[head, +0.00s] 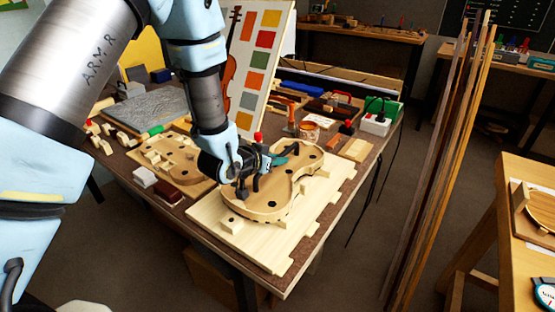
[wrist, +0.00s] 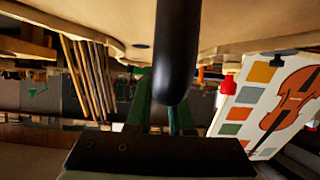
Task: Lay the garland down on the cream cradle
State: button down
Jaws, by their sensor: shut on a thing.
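The garland (head: 291,181) is a violin-shaped wooden piece with dark holes. It is over the cream cradle (head: 235,228), a pale board with notched edges on the near corner of the bench. It looks about level, and I cannot tell whether it touches the cradle or hangs just above it. My gripper (head: 243,172) is at the garland's left side, shut on a dark upright handle. The handle (wrist: 178,50) fills the middle of the wrist view, with the garland's pale wood (wrist: 105,20) behind it. The fingertips are partly hidden in the head view.
A second violin-shaped form (head: 180,160) lies left of the cradle, with a dark red block (head: 167,193) near it. A color chart panel (head: 259,60) stands behind my arm. Jars and tools sit at the back right. Tall wood strips (head: 440,160) stand right of the bench.

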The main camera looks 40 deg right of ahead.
jog(key=c, duration=0.7)
grip_release()
jog(key=b+v, duration=0.2)
jog(key=v, duration=0.8)
jog(key=shift+s+a+r, duration=0.1)
jog(key=shift+a+r, duration=0.1)
jog(key=shift+a, duration=0.15)
